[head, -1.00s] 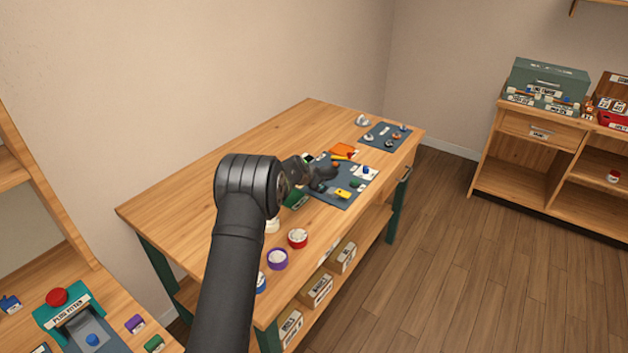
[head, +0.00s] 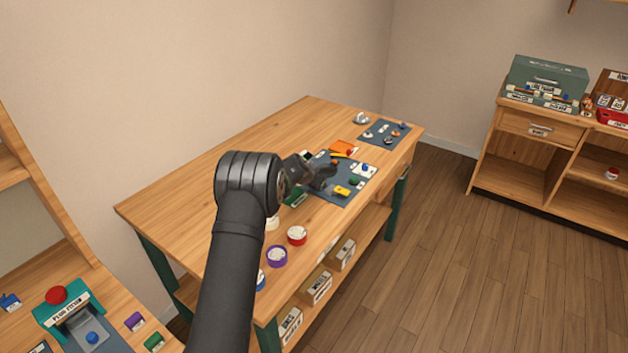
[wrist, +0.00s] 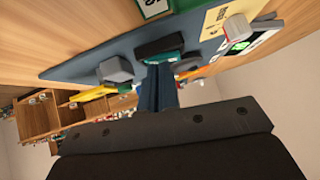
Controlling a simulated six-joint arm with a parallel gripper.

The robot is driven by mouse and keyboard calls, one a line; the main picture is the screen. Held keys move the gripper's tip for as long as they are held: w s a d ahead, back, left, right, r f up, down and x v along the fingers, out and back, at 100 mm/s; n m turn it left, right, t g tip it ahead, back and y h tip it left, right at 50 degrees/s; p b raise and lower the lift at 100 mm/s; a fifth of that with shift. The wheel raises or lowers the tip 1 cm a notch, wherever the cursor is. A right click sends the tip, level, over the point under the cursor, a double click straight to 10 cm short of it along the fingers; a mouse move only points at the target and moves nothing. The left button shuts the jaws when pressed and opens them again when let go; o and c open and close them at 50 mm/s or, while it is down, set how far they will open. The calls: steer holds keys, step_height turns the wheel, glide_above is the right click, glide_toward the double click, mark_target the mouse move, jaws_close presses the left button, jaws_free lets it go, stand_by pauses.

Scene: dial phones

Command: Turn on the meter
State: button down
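I cannot pick out the meter for certain. A small white device with a green patch (wrist: 240,32) sits on the dark mat in the wrist view and may be it. My gripper (head: 324,180) is over the dark blue-grey mat (head: 322,195) on the wooden bench in the head view. The finger gap is not clear, and I see nothing plainly held.
A yellow block (head: 342,191) and an orange piece (head: 342,146) lie by my gripper. A second dark mat (head: 375,137) holds small parts at the bench's far end. Red (head: 297,236) and purple (head: 277,256) rolls stand nearer. The bench's left side (head: 200,175) is clear.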

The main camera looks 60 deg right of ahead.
steer(key=shift+s+r, duration=0.1)
steer(key=shift+r, duration=0.25)
steer(key=r, duration=0.3)
steer(key=shift+s, duration=0.3)
steer(key=v, duration=1)
steer(key=shift+s, duration=0.25)
steer(key=shift+r, duration=0.1)
steer(key=shift+w+d+r+t, duration=0.2)
steer(key=shift+w+t, duration=0.2)
steer(key=shift+w, duration=0.3)
steer(key=shift+f, duration=0.1)
